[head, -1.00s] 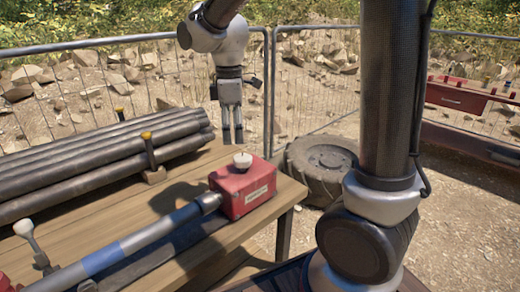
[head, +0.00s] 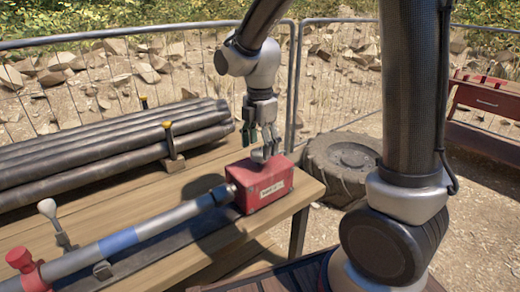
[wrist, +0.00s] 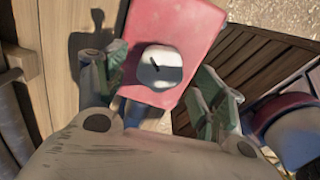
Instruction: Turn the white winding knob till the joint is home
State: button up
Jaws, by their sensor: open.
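The white winding knob (wrist: 160,67) sits on top of the red box (wrist: 178,30) and has a dark mark on its face. In the head view the red box (head: 262,193) stands near the right end of the wooden table, and the knob is mostly hidden behind my fingers. My gripper (head: 260,148) points down, just above the box. In the wrist view my gripper (wrist: 162,85) is open, with one green-padded finger on each side of the knob and gaps between. A grey pipe with a blue band (head: 118,243) runs into the left side of the box.
Dark pipes (head: 110,145) lie stacked at the back of the table (head: 190,178), held by yellow-topped posts (head: 168,140). A white-knobbed lever (head: 50,215) and a red fitting (head: 25,265) are at left. A tyre (head: 345,165) lies beyond the table, before a mesh fence (head: 190,75).

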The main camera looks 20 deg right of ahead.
jog(key=shift+f, duration=0.85)
jog(key=c, duration=1)
jog(key=shift+c, duration=0.2)
jog(key=shift+m, duration=0.3)
